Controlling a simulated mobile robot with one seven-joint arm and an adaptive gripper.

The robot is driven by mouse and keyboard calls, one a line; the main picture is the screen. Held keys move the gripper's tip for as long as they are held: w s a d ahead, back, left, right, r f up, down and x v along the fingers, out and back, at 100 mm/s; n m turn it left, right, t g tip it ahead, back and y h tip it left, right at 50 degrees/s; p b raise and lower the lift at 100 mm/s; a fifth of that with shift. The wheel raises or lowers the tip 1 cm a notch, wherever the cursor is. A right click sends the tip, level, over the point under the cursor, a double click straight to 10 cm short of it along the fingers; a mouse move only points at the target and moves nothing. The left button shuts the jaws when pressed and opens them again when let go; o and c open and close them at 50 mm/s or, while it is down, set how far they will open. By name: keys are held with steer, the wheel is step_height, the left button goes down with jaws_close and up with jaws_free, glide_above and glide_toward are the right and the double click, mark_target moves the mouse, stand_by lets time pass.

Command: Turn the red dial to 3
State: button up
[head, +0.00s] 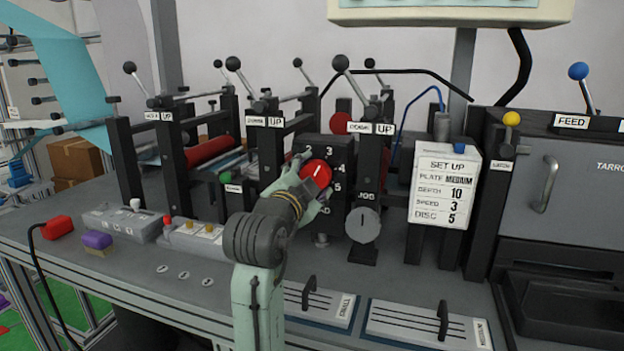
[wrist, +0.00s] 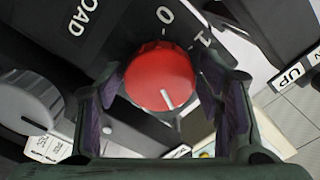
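The red dial (head: 317,174) is on the front of a black box (head: 341,151) with the numbers 3, 4 and 5 showing around it. Its short white mark seems to point up and right, toward the 3 and 4 side; I cannot tell the exact number. In the wrist view the dial (wrist: 160,78) sits between my gripper's fingers, with 0 and 1 above it and the mark pointing down. My gripper (head: 308,180) is around the dial, one finger on each side. The fingers look slightly apart from its rim, but contact is hard to judge.
A grey round JOG knob (head: 363,223) stands just right of my gripper. A SET UP card (head: 445,187) reads plate medium, depth 10, speed 3, disc 5. Black posts with levers (head: 265,150) stand close on the left. Two handled plates (head: 425,325) lie in front.

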steer(key=shift+o, duration=0.8)
steer(key=v, duration=1.2)
